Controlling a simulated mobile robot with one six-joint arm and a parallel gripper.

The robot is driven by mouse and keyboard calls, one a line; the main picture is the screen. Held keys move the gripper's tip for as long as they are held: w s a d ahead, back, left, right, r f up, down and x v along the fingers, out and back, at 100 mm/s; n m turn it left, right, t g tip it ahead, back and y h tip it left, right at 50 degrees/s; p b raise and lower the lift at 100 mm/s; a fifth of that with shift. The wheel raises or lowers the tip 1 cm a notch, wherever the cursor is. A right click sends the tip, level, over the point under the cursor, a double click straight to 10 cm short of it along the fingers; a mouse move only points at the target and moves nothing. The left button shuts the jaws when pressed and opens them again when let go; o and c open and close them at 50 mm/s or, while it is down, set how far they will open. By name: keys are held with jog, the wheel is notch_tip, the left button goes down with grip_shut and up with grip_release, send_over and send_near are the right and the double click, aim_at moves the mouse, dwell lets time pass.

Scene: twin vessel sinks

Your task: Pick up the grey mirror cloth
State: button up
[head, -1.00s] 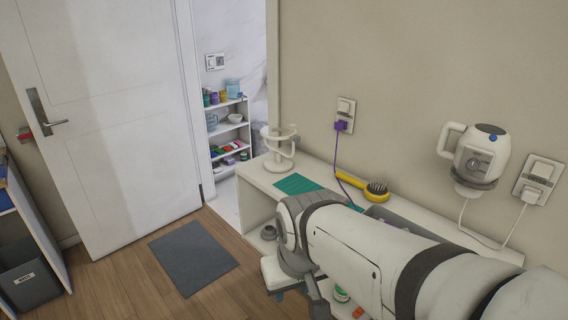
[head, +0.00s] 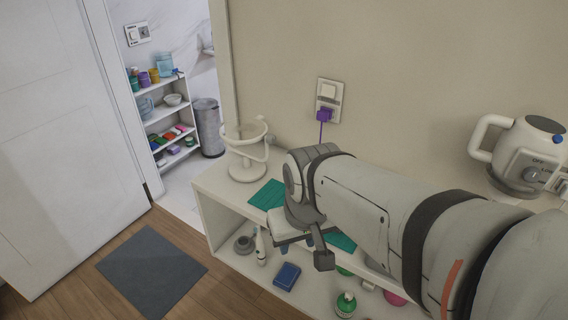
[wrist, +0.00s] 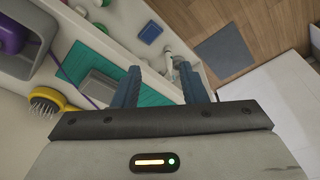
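A flat grey, roughly square thing (wrist: 103,88), which looks like the folded grey mirror cloth, lies on the green mat (wrist: 75,62) in the wrist view. It is left of my gripper (wrist: 160,68), whose two blue fingers are spread apart with nothing between them. In the head view my arm hides the cloth, while the green mat (head: 266,195) shows on the counter on both sides of my wrist. My gripper there is mostly hidden behind my wrist, at the counter's front.
A yellow hairbrush (wrist: 45,102) and a purple cord lie near the mat. A white spiral holder (head: 247,168) stands at the counter's left end. On the shelf below are a toothbrush (head: 260,245), a blue box (head: 287,276) and a green bottle (head: 345,303).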

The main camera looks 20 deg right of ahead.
jog(key=shift+o, duration=0.8)
jog(key=shift+w+r, duration=0.1)
jog(key=shift+w, duration=0.15)
jog(key=o, duration=0.6)
jog(key=w+d+m, duration=0.2)
jog(key=w+d+m+g, duration=0.1)
jog(key=w+d, duration=0.1)
jog(key=w, duration=0.1)
jog(key=w+d+m+p, duration=0.1)
jog(key=w+d+m, duration=0.1)
jog(key=d, duration=0.1)
jog(key=shift+w+r+m, duration=0.25)
jog(key=shift+m, duration=0.05)
jog(key=o, duration=0.6)
jog(key=w+d+m, duration=0.1)
jog(key=d, duration=0.1)
jog(key=w+d+f+m+g, duration=0.1)
jog(key=w+d, duration=0.1)
jog(key=w+d+m, duration=0.1)
jog(key=m, duration=0.1)
jog(key=shift+w+d+f+g, duration=0.25)
jog(key=shift+w+d+g, duration=0.05)
jog(key=shift+w+d, duration=0.1)
jog(key=shift+c, duration=0.2)
jog(key=shift+d+f, duration=0.15)
jog(key=shift+f, duration=0.15)
jog(key=shift+d+f+p, duration=0.1)
jog(key=shift+f+p, duration=0.35)
jog(key=shift+f, duration=3.15)
